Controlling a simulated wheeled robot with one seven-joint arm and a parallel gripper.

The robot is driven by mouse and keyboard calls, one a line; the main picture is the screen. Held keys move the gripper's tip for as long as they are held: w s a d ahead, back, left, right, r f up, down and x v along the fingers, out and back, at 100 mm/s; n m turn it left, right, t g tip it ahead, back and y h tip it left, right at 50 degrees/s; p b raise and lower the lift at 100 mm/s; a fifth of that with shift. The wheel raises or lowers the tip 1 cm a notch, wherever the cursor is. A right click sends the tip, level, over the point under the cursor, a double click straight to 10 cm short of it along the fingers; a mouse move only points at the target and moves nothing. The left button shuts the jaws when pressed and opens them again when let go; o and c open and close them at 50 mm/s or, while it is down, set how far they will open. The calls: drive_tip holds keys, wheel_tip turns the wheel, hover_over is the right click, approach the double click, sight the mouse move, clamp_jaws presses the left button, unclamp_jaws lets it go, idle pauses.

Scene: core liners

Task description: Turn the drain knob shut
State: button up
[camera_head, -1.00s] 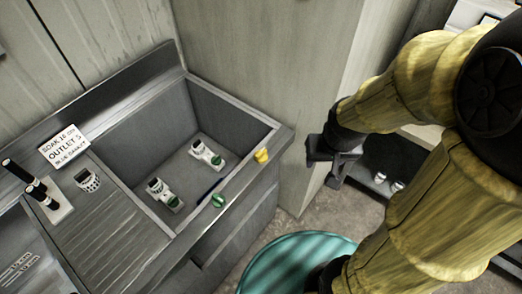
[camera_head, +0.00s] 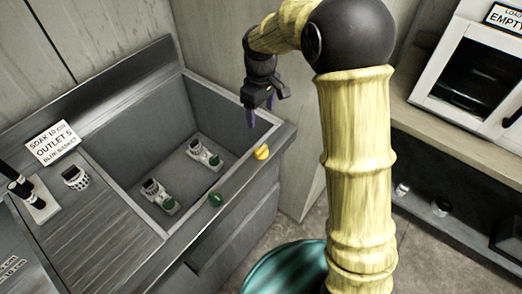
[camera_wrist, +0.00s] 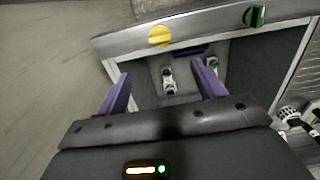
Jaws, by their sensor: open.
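A yellow knob (camera_head: 262,153) and a green knob (camera_head: 215,199) sit on the front rim of the grey sink (camera_head: 235,171). No label shows which one is the drain knob. In the wrist view the yellow knob (camera_wrist: 159,36) is beyond the fingertips near the middle, and the green knob (camera_wrist: 254,16) is at the upper right. My gripper (camera_head: 260,110) is open and empty, with purple fingers pointing down above the right end of the sink. It is apart from both knobs, nearest the yellow one. In the wrist view its fingers (camera_wrist: 161,78) are spread wide.
Two white fittings with green parts (camera_head: 205,154) (camera_head: 158,195) stand on the sink floor. A sign (camera_head: 53,142) reads "SOAK 10 cm OUTLET 5 BLUE BASKET". A teal round tub (camera_head: 285,270) stands on the floor in front. A counter with a white appliance (camera_head: 440,75) is at the right.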

sight(261, 148)
wheel_tip(261, 148, down, 17)
drive_tip(key=p, duration=0.2)
drive_tip(key=shift+f+p, duration=0.2)
drive_tip(key=shift+p, duration=0.1)
idle(0.4)
drive_tip(key=c, duration=1)
